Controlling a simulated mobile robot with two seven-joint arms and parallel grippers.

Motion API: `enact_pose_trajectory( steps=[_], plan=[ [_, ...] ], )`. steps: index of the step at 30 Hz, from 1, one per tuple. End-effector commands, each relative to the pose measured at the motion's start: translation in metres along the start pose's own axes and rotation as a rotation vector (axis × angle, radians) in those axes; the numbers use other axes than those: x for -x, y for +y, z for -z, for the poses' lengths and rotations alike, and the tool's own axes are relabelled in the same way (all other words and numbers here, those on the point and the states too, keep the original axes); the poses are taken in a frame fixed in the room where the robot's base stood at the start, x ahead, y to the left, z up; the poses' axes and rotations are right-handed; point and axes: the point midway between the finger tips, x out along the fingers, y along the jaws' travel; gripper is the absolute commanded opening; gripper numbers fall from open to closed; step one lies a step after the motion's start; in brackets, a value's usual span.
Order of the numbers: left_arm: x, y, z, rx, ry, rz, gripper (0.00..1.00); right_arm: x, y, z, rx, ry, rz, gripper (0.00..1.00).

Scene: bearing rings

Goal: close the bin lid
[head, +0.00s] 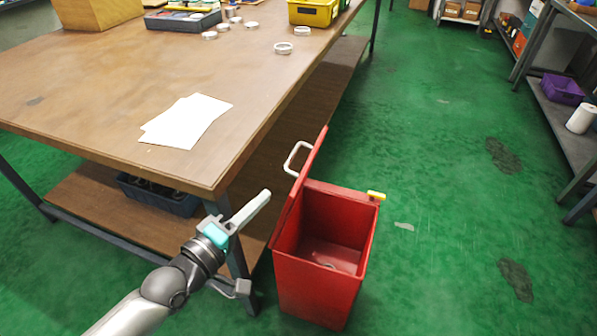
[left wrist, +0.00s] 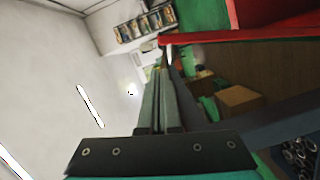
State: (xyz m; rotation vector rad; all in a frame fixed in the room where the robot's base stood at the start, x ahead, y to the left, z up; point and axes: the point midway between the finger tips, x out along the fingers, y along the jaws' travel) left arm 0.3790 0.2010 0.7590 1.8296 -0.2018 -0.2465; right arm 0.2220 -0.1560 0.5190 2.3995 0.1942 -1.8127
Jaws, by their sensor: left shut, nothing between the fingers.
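A red bin (head: 318,280) stands on the green floor beside the table's front corner, its top open. Its red lid (head: 297,190) is swung up on the left side, steeply tilted, with a pale handle (head: 293,158) on its outer face. Inside the bin a small light thing lies on the bottom. My left gripper (head: 264,196) is shut and empty, left of the lid and a little below the handle. In the left wrist view the shut fingers (left wrist: 162,75) point toward a red edge (left wrist: 240,32), apparently the lid; contact cannot be told. My right gripper does not show.
A wooden table (head: 90,85) fills the left, with white paper (head: 186,120), several metal rings (head: 283,47), a grey tray (head: 183,20) and a yellow bin (head: 313,12). A yellow tab (head: 376,195) sticks out at the red bin's right rim. Floor right of the bin is clear.

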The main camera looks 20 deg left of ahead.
Motion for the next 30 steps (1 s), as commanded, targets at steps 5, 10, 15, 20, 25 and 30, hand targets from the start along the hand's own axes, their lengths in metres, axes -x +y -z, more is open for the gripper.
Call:
enact_pose_trajectory(
  steps=[5, 10, 15, 20, 25, 30],
  plan=[
    [-0.022, -0.001, -0.001, -0.001, 0.001, -0.004, 0.0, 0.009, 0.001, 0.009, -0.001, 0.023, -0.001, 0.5],
    [-0.047, -0.001, -0.002, -0.001, 0.0, -0.002, 0.0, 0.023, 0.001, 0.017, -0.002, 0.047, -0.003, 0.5],
    [-0.07, -0.001, -0.002, -0.002, 0.0, -0.002, 0.0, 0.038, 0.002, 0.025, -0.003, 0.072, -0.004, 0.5],
    [-0.084, -0.002, -0.002, -0.004, -0.001, 0.001, 0.0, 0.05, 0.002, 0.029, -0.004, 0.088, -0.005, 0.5],
    [-0.092, -0.001, -0.002, -0.004, -0.002, 0.0, 0.0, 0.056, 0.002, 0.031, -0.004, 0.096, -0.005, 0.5],
    [-0.093, -0.001, -0.002, -0.004, -0.002, 0.002, 0.0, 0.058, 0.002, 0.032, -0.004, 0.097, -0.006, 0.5]
  ],
)
